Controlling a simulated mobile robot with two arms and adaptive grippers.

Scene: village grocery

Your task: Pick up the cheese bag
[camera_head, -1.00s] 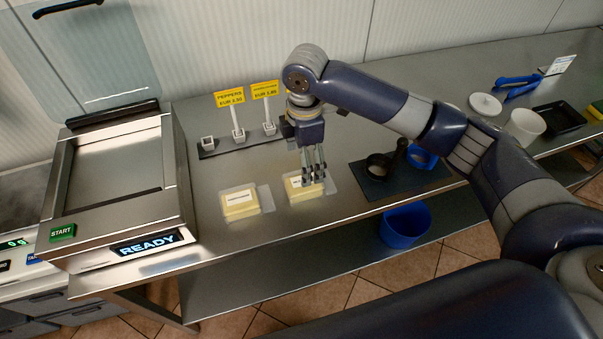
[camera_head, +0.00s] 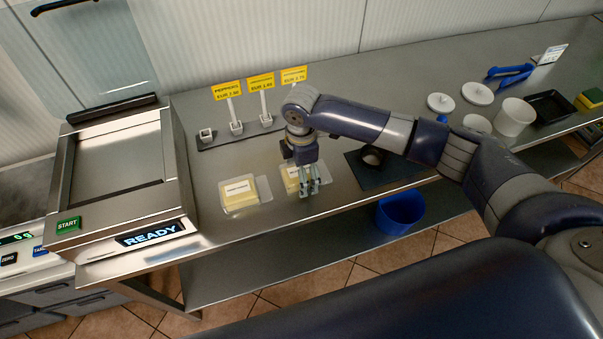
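Two yellow blocks with white labels in clear bags, which look like cheese bags, lie flat on the steel counter. The left bag (camera_head: 240,194) is uncovered. The right bag (camera_head: 289,176) is partly hidden by my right gripper (camera_head: 310,190). That gripper points down at the right bag's right front part. Its fingers show a small gap, but whether they are open, touch the bag or grip it is unclear. My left gripper is not in view.
A steel machine reading READY (camera_head: 152,238) stands left of the bags. Yellow price signs (camera_head: 261,82) stand behind them. A dark mat (camera_head: 366,178) with a dark ring lies to the right. White tubs (camera_head: 513,116) and blue tongs (camera_head: 510,75) are farther right.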

